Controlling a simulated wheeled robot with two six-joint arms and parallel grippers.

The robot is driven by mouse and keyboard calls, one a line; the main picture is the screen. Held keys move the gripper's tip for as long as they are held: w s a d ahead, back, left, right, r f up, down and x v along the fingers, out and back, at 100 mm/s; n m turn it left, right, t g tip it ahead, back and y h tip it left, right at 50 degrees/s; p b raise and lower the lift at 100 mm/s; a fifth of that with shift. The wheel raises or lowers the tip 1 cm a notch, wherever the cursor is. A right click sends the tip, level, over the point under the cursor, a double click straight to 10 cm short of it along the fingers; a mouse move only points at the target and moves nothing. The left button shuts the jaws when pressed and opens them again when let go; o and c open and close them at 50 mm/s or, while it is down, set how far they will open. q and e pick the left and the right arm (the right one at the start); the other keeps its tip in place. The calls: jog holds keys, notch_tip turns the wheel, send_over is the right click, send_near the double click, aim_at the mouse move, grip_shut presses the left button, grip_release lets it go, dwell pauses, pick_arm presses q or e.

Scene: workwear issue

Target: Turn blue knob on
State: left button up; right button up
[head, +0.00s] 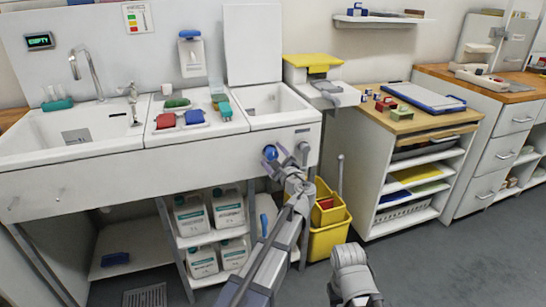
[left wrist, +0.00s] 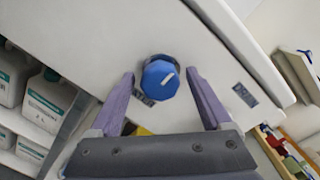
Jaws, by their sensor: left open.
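The blue knob (head: 270,152) sits on the front panel of the white sink unit, below the right basin. In the left wrist view the blue knob (left wrist: 159,80) is centred between my fingers, and its white pointer line slants to the upper right. My left gripper (head: 284,154) is open at the panel, with one finger on each side of the knob. A gap shows between the knob and each finger in the wrist view (left wrist: 158,90). A label beside the knob is partly hidden. Part of my right arm shows at the lower middle, but its gripper is not visible.
A small display (head: 40,41) reads "EMPTY" on the left wall. White jugs (head: 229,207) stand on the shelf below, and a yellow bucket (head: 328,232) stands below right. A shelf cabinet (head: 400,185) stands further right.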

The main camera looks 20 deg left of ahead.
pick_arm(q)
jog(key=shift+c, duration=0.4)
grip_shut()
